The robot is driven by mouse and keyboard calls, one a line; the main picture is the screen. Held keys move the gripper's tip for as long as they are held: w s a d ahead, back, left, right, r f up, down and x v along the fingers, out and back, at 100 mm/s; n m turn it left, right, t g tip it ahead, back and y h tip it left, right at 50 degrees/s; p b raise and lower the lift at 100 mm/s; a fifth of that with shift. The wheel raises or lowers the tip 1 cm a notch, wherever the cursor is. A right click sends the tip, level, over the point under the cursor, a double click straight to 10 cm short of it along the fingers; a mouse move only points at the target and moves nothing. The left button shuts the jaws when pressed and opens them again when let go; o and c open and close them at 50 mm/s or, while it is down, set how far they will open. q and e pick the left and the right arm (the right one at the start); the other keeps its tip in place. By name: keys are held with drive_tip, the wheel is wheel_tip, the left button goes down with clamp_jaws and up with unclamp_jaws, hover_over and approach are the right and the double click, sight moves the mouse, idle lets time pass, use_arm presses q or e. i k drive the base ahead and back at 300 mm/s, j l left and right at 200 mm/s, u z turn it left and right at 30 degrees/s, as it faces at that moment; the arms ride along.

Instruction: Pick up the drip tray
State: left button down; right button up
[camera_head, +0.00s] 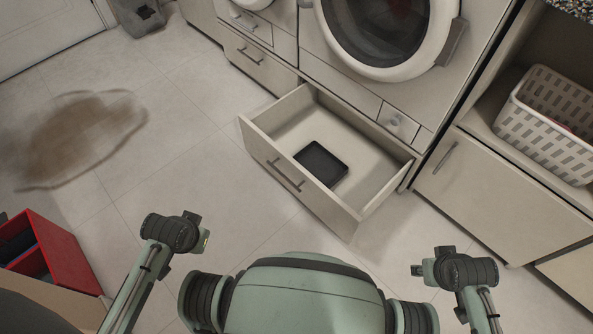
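The drip tray (321,163) is a shallow black rectangular tray. It lies flat inside a pulled-out beige drawer (262,148) under the front-loading washing machine, near the drawer's front panel. Neither of my grippers can be made out in the head view. Nothing covers the tray.
The open drawer juts out over the tiled floor below the washing machine (438,42). A white laundry basket (548,122) sits on a shelf at right. A red box (62,250) stands at lower left. A brown rug (80,138) lies on the left floor.

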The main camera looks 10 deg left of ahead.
sight(325, 166)
drive_tip(key=i+j+z, duration=0.1)
drive_tip(key=z, duration=0.35)
drive_tip(key=i+j+z, duration=0.2)
drive_tip(key=z, duration=0.2)
drive_tip(key=i+j+z, duration=0.15)
drive_tip(key=z, duration=0.3)
